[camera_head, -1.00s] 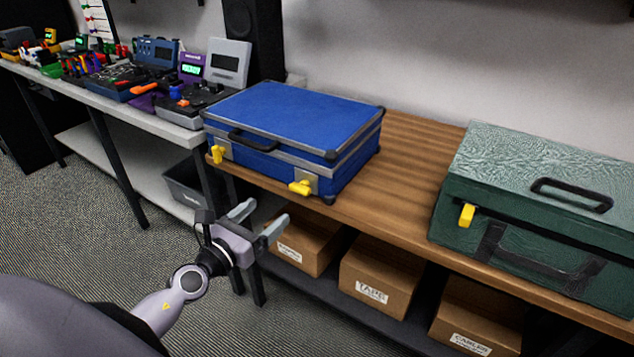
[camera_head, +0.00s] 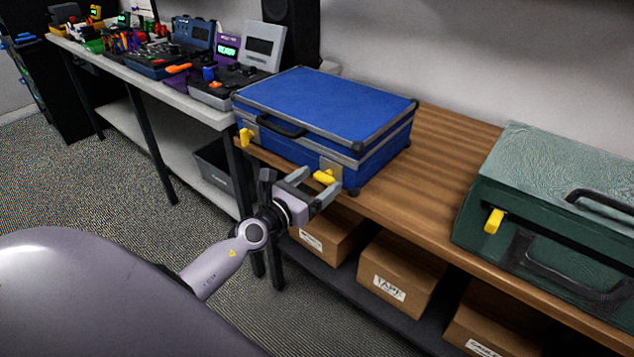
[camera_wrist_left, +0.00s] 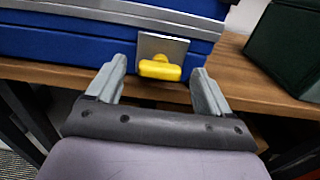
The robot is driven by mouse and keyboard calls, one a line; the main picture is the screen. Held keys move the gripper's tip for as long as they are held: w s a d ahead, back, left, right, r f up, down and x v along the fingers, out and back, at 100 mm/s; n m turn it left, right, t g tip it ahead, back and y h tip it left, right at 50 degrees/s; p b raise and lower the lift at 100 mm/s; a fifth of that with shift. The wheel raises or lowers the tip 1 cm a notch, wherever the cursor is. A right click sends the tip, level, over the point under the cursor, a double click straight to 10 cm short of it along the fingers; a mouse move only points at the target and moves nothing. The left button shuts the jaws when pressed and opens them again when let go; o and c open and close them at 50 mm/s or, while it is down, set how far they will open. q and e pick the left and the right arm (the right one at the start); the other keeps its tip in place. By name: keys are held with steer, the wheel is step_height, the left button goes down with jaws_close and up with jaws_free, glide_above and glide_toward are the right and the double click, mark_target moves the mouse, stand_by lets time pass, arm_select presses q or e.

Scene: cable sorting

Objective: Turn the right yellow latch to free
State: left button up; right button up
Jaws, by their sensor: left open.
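A blue case (camera_head: 325,112) with metal edges lies shut on the wooden bench. Its right yellow latch (camera_head: 325,177) sits on a metal plate at the front right, with its handle lying roughly sideways. The left yellow latch (camera_head: 246,137) is at the front left and hangs more upright. My left gripper (camera_head: 312,186) is open just in front of the right latch. In the left wrist view, the right latch (camera_wrist_left: 160,69) shows centred between and just beyond the open fingers (camera_wrist_left: 155,85), apart from both. My right gripper is not in view.
A green case (camera_head: 560,190) with its own yellow latch (camera_head: 494,221) stands to the right on the wooden bench (camera_head: 420,180). Cardboard boxes (camera_head: 400,275) fill the lower shelf. A grey table (camera_head: 190,103) with devices stands at left.

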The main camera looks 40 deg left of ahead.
arm_select(q)
steer(key=shift+w, duration=0.3)
steer(key=c, duration=1)
steer(key=shift+c, duration=0.2)
